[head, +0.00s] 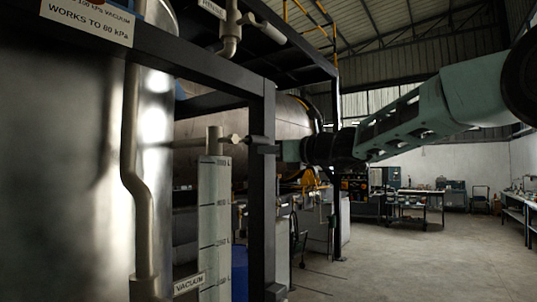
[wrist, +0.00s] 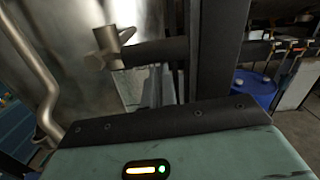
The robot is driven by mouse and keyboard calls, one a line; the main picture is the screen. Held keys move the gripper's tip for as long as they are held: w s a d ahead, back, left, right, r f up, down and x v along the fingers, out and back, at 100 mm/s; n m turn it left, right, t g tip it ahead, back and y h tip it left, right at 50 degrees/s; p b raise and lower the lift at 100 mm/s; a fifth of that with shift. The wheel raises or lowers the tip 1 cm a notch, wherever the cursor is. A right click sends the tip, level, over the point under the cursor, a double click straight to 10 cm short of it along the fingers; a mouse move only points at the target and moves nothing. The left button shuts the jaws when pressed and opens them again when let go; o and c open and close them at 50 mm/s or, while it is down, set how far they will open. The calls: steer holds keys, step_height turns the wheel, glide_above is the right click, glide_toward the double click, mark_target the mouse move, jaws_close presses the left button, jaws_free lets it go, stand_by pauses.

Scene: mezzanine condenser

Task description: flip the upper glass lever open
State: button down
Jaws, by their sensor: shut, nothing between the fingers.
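The upper glass lever (head: 234,138) is a small pale metal handle on the fitting at the top of the sight glass (head: 214,215). In the wrist view the lever (wrist: 107,42) shows as a brass-grey cross-shaped piece. My gripper (head: 251,141) reaches in from the right at the dark frame post, its fingers level with the lever. In the wrist view my gripper (wrist: 125,54) is shut, with dark fingers together and nothing between them. Its tips are right beside the lever; I cannot tell whether they touch.
A dark upright post (head: 262,220) stands close by my gripper. A steel tank (head: 60,150) with a bent pipe (head: 140,200) is at left. A blue drum (wrist: 255,88) is behind at right. Open floor (head: 400,250) lies to the right.

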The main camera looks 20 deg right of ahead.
steer(key=shift+r+n+b, duration=0.75)
steer(key=shift+n+b, duration=0.1)
steer(key=shift+n, duration=0.25)
steer(key=s+a+r+n+b, duration=0.2)
steer(key=r+n+b, duration=0.1)
steer(key=n, duration=0.4)
steer(key=s+a+r+n+g+b, duration=0.1)
steer(key=a+r+n+b, duration=0.2)
steer(key=r+n, duration=0.3)
steer(key=shift+s+n, duration=0.35)
steer(key=shift+n, duration=0.95)
